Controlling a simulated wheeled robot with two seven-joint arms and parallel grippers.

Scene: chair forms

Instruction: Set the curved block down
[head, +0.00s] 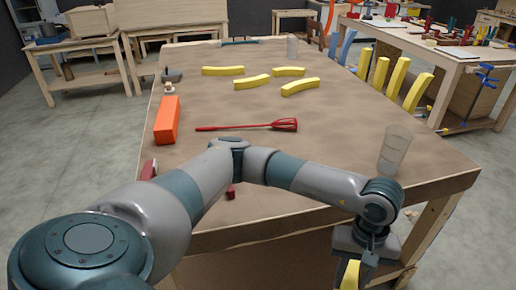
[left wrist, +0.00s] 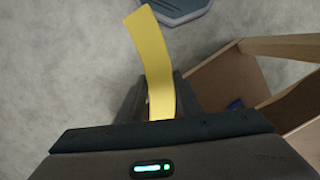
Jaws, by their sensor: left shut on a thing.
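My left gripper (head: 362,246) hangs beyond the front edge of the wooden table (head: 330,185), at the lower right of the head view. It is shut on a yellow curved block (head: 350,275), which shows only in part at the bottom of that view. In the left wrist view the block (left wrist: 154,55) stands out from between the dark fingers of the gripper (left wrist: 160,95), with grey floor behind it. Several similar yellow curved blocks, such as one near the middle (head: 252,82), lie on the far half of the table. My right gripper is not in view.
A clear cup (head: 395,150) stands near the table's right edge. A red whisk-like tool (head: 246,126) and an orange block (head: 167,121) lie on the table. Several yellow curved pieces (head: 397,78) stand along the right side. The table's front right has bare room.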

